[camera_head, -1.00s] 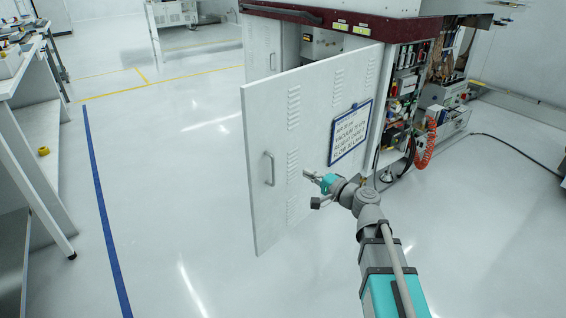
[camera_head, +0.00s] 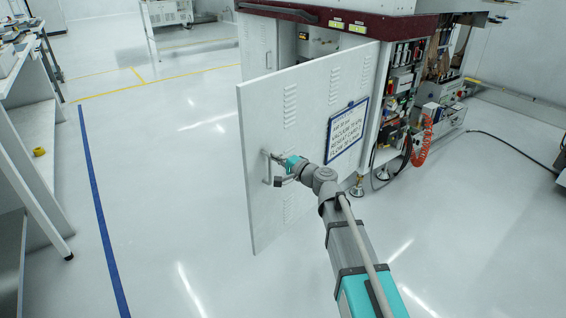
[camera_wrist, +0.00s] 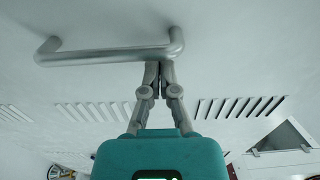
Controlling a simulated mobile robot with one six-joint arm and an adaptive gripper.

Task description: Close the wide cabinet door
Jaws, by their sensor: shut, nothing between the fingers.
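The wide cabinet door (camera_head: 310,130) is a white panel with vent slots and a blue-framed sign (camera_head: 347,131). It stands swung open from the cabinet, and the inside shows behind it. Its grey bar handle (camera_head: 267,168) also shows in the wrist view (camera_wrist: 110,54), across the upper left. My gripper (camera_head: 272,156) is at the handle, with the fingers together and nothing between them. In the wrist view the fingertips (camera_wrist: 152,66) are at the handle's right end, close to the door face. I cannot tell whether they touch the bar or the door.
The cabinet's dark red top edge (camera_head: 310,18) runs above the door. Exposed equipment with an orange coiled hose (camera_head: 421,146) stands right of the door. A workbench (camera_head: 35,150) stands at the left. The floor left of the door, by the blue line (camera_head: 103,215), is clear.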

